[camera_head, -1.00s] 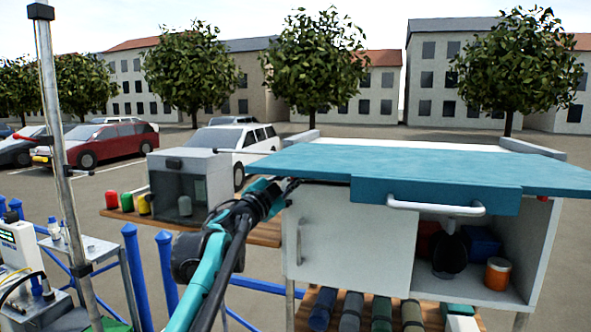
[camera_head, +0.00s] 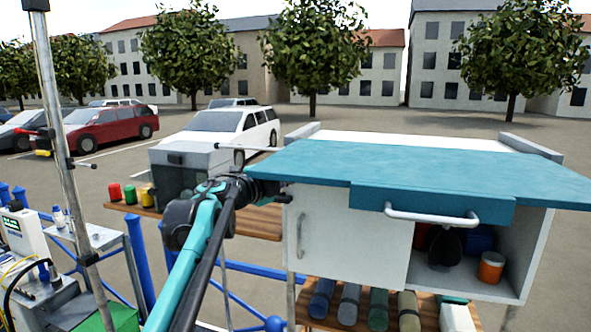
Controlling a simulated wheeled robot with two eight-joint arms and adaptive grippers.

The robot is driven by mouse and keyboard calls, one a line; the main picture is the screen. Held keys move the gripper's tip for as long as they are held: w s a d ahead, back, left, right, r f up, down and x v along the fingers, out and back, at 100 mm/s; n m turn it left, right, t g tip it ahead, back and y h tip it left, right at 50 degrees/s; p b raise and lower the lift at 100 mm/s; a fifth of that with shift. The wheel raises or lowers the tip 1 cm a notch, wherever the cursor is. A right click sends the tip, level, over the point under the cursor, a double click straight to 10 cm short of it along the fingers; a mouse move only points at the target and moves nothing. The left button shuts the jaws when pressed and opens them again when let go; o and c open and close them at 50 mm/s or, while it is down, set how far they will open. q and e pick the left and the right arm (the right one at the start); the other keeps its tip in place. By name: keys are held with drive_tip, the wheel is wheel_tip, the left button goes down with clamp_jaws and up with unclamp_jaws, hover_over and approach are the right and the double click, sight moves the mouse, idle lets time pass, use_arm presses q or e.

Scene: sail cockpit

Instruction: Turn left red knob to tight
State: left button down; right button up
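A small red and black fitting with a yellow part (camera_head: 42,152) sits on the upright metal pole (camera_head: 62,110) at the left; I cannot tell whether it is the left red knob. No other clear red knob shows. My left gripper (camera_head: 281,196) is at the end of the teal and black arm, at the left end of the teal counter top (camera_head: 440,180). It is well to the right of the pole and seems empty. Its fingers are too small and dark to tell open from shut. My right gripper is not in view.
A white cabinet (camera_head: 345,222) with an open right compartment stands under the counter; an orange jar (camera_head: 491,267) is inside. Blue railings (camera_head: 138,262) and a small metal table (camera_head: 95,237) are at the left.

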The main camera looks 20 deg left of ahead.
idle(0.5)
use_arm(q)
drive_tip(key=c, duration=1.6)
unclamp_jaws()
drive_tip(key=shift+o, duration=0.2)
drive_tip(key=v, duration=1.2)
